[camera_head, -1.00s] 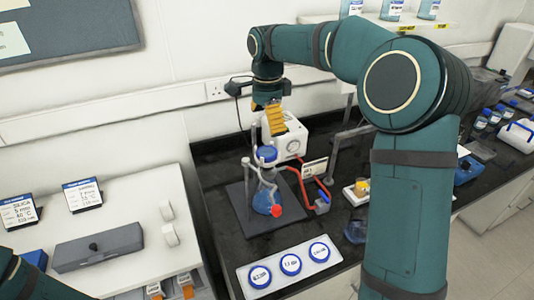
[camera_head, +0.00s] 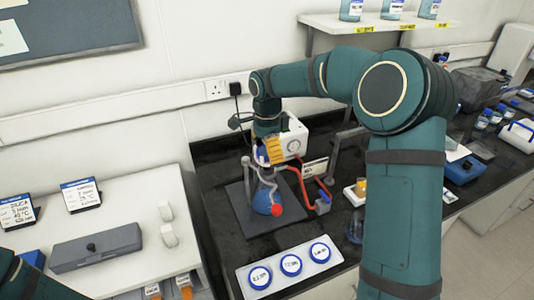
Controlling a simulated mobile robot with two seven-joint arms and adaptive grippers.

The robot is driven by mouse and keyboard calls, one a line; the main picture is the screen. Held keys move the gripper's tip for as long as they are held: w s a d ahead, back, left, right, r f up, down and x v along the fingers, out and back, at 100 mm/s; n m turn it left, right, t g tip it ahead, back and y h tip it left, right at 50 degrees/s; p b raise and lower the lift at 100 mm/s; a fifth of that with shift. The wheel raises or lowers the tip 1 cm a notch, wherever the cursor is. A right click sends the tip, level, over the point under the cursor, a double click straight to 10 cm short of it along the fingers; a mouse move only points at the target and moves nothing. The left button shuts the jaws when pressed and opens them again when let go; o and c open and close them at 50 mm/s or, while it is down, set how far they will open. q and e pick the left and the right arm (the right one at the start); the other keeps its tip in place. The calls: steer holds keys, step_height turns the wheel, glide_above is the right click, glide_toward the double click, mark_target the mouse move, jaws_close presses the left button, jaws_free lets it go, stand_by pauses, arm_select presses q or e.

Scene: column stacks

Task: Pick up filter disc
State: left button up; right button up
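Three round blue-rimmed discs with white labels, at left (camera_head: 260,277), middle (camera_head: 291,264) and right (camera_head: 320,252), sit in a row on a pale tray (camera_head: 283,281) at the bench front; the label text is too small to read surely. A blue flask (camera_head: 264,203) with a red knob stands on a dark stand base behind them. My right gripper (camera_head: 270,157), with yellow fingers, points down over the flask's top and hides most of it. I cannot tell whether it touches or grips anything there. My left gripper is out of view; only part of my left arm shows at lower left.
A white box with a dial (camera_head: 289,141) stands behind the flask. Red tubing (camera_head: 305,185) runs from the flask to a blue valve. Dark bench is clear left of the tray.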

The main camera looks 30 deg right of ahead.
steer(key=shift+c, duration=0.3)
steer(key=c, duration=1)
